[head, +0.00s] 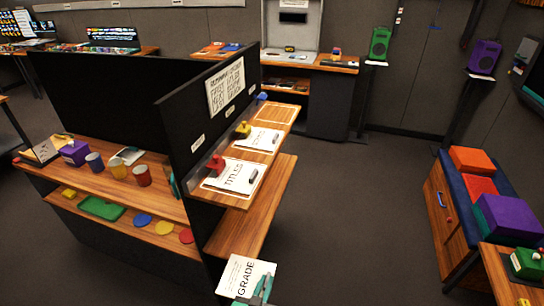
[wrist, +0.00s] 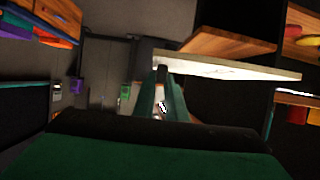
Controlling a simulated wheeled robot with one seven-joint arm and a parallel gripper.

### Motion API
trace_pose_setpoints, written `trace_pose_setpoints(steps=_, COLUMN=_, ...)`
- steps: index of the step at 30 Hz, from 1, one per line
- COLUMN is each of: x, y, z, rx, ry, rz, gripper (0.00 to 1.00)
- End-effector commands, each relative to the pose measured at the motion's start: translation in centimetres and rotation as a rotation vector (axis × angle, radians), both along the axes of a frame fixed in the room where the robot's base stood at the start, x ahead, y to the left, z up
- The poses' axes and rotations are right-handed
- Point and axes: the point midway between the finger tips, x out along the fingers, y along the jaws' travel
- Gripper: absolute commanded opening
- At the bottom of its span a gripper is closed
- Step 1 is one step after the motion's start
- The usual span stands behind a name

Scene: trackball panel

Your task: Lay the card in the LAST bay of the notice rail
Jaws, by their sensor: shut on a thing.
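A white card (head: 246,276) printed GRADE is in my gripper (head: 262,290), whose teal fingers are shut on its edge at the bottom of the head view. The card shows edge-on as a pale slab in the wrist view (wrist: 225,66), beside the fingers (wrist: 164,88). The notice rail (head: 222,197) is a wooden shelf along the dark panel, above and right of the card. Its near bay holds a white sheet (head: 238,177) lettered TITLES, and its middle bay holds another printed sheet (head: 260,140). The far bay (head: 276,113) shows bare wood with a pale outline. The card is apart from the rail.
A red piece (head: 216,165), a yellow piece (head: 243,128) and a blue piece (head: 262,96) stand along the rail by the panel. A lower wooden shelf (head: 262,220) juts out beneath. Open floor (head: 350,210) lies to the right, before a bench with coloured blocks (head: 508,217).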

Motion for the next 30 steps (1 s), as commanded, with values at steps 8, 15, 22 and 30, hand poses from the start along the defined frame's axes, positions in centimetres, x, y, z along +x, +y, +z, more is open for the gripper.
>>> trace_pose_setpoints(steps=8, x=-0.3, y=0.7, z=-5.5, rx=-0.005, ry=0.014, rz=0.113, gripper=0.0)
trace_pose_setpoints(steps=15, x=-1.2, y=-0.6, z=-11.4, rx=0.0, ry=0.008, rz=0.212, gripper=0.0)
trace_pose_setpoints(steps=22, x=-1.8, y=-2.2, z=-13.8, rx=0.007, ry=-0.006, rz=0.242, gripper=0.0)
trace_pose_setpoints(steps=30, x=-1.8, y=-2.3, z=-13.9, rx=0.009, ry=-0.009, rz=0.247, gripper=0.0)
